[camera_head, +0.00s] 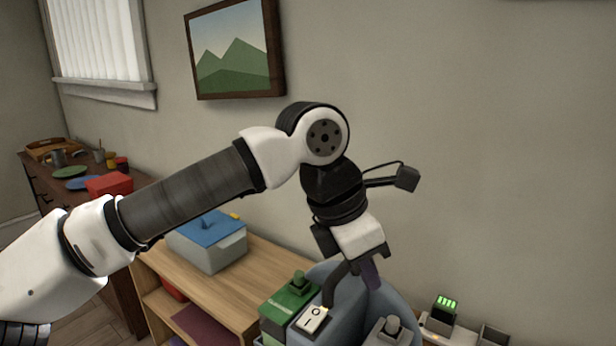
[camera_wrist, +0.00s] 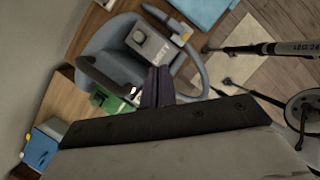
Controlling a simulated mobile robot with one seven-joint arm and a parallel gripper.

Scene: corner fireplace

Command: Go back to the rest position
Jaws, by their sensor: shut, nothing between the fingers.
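My arm reaches across the head view from the lower left, with the elbow bent and the wrist pointing down. A green box (camera_wrist: 105,101) shows just left of the fingers.
A wooden shelf (camera_head: 250,285) carries a grey box with a blue top (camera_head: 208,243). A white rocker switch (camera_head: 312,320) is close below my gripper. A device with green lights (camera_head: 445,308) stands at right. A dark sideboard (camera_head: 40,185) with dishes is at far left.

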